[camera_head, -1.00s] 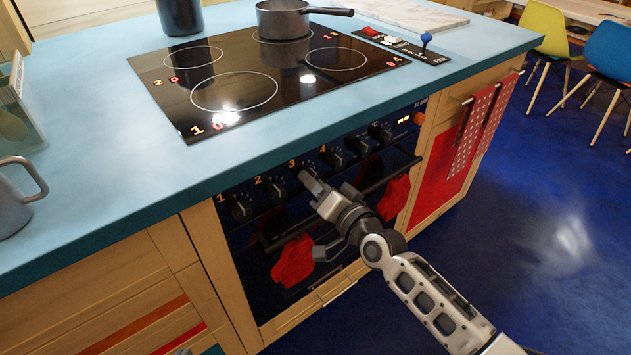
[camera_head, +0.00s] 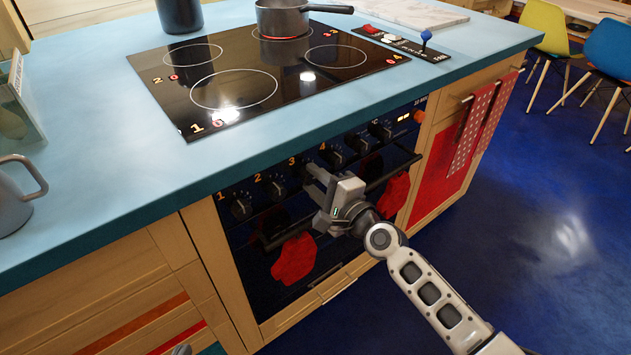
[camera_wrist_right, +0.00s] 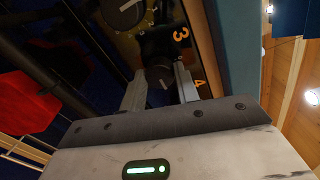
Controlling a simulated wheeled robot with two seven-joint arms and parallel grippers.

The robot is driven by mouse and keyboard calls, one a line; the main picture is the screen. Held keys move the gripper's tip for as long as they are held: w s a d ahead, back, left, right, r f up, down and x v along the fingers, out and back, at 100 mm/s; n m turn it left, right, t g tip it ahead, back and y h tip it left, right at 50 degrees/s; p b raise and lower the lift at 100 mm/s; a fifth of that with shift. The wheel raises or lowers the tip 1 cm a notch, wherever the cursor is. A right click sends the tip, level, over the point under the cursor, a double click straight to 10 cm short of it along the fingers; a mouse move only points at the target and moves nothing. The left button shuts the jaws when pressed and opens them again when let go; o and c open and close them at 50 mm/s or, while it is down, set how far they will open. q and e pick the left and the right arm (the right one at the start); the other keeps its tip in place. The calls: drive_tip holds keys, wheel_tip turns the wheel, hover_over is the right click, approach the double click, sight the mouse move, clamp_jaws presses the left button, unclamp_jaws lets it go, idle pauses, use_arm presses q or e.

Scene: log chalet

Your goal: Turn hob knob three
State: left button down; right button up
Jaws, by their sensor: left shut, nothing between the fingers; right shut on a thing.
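Hob knob three sits on the dark oven front under the orange numeral 3 and is mostly hidden behind my right gripper (camera_head: 314,178) in the head view. The back hob ring (camera_head: 282,38) under the saucepan (camera_head: 283,18) glows red. Only a small grey tip of my left gripper (camera_head: 181,350) shows at the bottom edge; it is shut and empty, away from the knobs.
Knobs one (camera_head: 240,206), two (camera_head: 277,189) and four (camera_head: 334,154) are close on either side. The oven handle (camera_head: 390,172), with red mitts (camera_head: 293,258) hanging there, runs below the knobs. The blue worktop edge (camera_head: 205,187) overhangs above. The blue floor at right is open.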

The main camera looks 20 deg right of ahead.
drive_tip(key=m, duration=0.4)
drive_tip(key=m+p, duration=0.1)
drive_tip(key=m, duration=0.3)
drive_tip(key=shift+d+r+m, duration=0.1)
drive_tip(key=shift+m, duration=0.3)
drive_tip(key=m, duration=0.2)
drive_tip(key=shift+m+y+p, duration=0.3)
drive_tip(key=shift+m, duration=0.1)
drive_tip(key=shift+m+p, duration=0.5)
drive_tip(key=shift+m, duration=0.7)
drive_tip(key=shift+m+p, duration=0.35)
drive_tip(key=shift+m, duration=0.65)
use_arm(q)
drive_tip(key=shift+a+r, duration=0.2)
drive_tip(key=shift+r, duration=0.4)
use_arm(e)
drive_tip(key=shift+m, duration=0.7)
use_arm(q)
drive_tip(key=shift+s, duration=0.1)
